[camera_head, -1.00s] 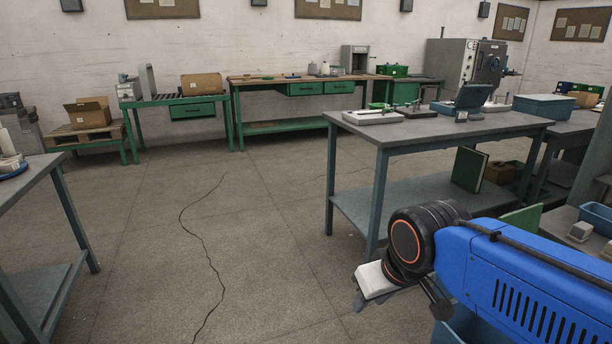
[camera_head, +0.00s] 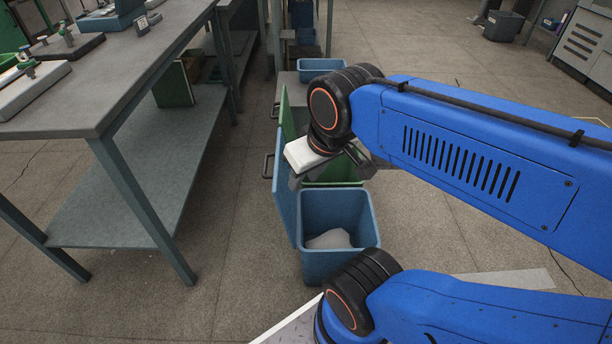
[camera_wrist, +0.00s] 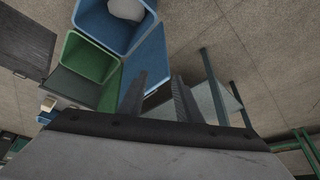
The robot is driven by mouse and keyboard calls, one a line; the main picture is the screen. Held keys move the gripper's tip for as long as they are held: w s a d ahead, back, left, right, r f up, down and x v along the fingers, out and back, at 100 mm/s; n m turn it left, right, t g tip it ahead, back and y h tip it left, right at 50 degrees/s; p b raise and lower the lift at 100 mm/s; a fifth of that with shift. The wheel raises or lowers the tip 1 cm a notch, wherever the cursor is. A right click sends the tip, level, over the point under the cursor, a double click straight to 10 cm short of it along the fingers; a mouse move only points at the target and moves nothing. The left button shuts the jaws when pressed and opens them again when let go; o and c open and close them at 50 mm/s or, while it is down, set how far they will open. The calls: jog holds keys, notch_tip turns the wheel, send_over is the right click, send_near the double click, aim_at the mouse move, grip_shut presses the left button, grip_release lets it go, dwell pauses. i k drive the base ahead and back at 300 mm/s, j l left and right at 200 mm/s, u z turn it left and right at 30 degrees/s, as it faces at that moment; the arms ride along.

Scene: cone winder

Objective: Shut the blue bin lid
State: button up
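The blue bin (camera_head: 365,262) stands on the floor in the middle of the head view, with a pale lump inside. Its blue lid (camera_head: 284,200) stands open, upright along the bin's left side, with a dark handle (camera_head: 268,166) on its outer face. My gripper (camera_head: 318,172) is above the bin's far end, close to the lid in the picture; I see no clear contact. In the wrist view the bin (camera_wrist: 92,22) is at the top and the lid (camera_wrist: 150,55) lies beyond the fingers. The two fingers (camera_wrist: 159,82) are apart with nothing between them.
A green bin (camera_head: 345,172) with its green lid (camera_head: 287,118) raised stands just behind the blue one. A grey workbench (camera_head: 125,60) with a lower shelf is on the left. Open floor lies to the right, partly behind my arm.

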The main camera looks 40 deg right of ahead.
aim_at(286, 200)
jog(key=i+j+z, duration=0.2)
jog(key=j+z, duration=0.2)
jog(key=i+j+z, duration=0.1)
jog(key=j+z, duration=0.65)
jog(key=j, duration=0.15)
jog(key=j+z, duration=0.4)
jog(key=k+j+z, duration=0.1)
jog(key=k+l, duration=0.2)
